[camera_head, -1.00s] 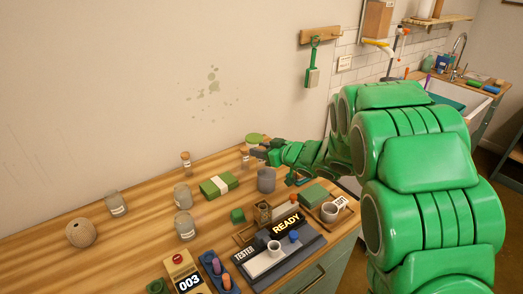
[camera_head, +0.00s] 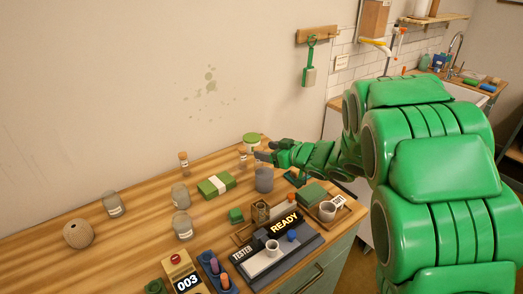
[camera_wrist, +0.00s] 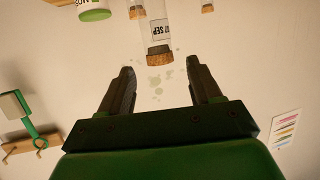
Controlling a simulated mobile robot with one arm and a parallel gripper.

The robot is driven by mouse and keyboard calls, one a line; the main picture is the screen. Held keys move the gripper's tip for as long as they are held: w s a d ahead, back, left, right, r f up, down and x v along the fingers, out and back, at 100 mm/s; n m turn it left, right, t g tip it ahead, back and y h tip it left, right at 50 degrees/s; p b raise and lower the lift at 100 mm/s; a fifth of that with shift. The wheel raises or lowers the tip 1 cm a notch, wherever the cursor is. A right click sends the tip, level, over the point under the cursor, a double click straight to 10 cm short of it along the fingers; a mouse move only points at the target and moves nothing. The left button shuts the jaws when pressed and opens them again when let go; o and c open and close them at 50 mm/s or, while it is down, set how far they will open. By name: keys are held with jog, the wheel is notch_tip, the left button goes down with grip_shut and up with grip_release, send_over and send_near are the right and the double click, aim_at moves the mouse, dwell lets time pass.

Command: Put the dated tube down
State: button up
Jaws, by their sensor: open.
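The dated tube (camera_wrist: 158,32) is clear glass with a cork and a white label reading "SEP" in the wrist view, which shows things upside down. In the head view it appears as a small corked tube (camera_head: 242,156) at the back of the wooden table, looking upright. My gripper (camera_wrist: 160,78) is open and empty. The tube's cork is just beyond the fingertips, between their lines and apart from both. In the head view my gripper (camera_head: 262,154) is just right of the tube; the tube's base is hard to make out.
A green-lidded jar (camera_head: 252,138) stands behind my gripper and a grey pot (camera_head: 264,180) stands below it. Another corked tube (camera_head: 183,163) and a green box (camera_head: 216,186) are to the left. The READY tester (camera_head: 283,224) is in front.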

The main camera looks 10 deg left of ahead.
jog(key=v, duration=0.7)
jog(key=shift+s+d, duration=0.15)
jog(key=shift+d, duration=0.15)
jog(key=shift+r, duration=0.1)
jog(key=shift+r, duration=0.1)
